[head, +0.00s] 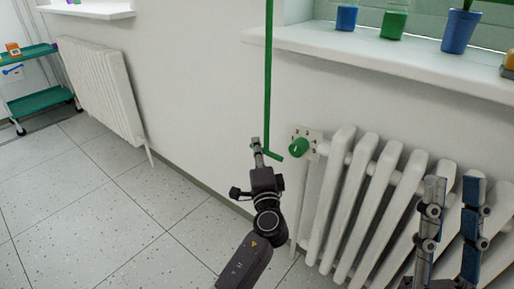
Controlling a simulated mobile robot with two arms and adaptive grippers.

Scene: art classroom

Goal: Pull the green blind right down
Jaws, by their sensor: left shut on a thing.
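A thin green crank rod (268,75) hangs down in front of the white wall and bends at its lower end into a short handle. My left gripper (257,148) is shut on the lower end of this crank rod, at the bend. My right gripper (453,195) is in front of the radiator at the lower right, its two fingers apart with nothing between them. A pale green slatted surface (484,35) shows behind the sill at the upper right; I cannot tell whether it is the blind. The rod's top is out of view.
A white radiator (345,190) with a green valve knob (299,147) stands close right of the rod. Blue and green pots (395,22) stand on the window sill (350,48). Another radiator (100,85) and a green trolley (40,101) are left. The tiled floor (110,220) is clear.

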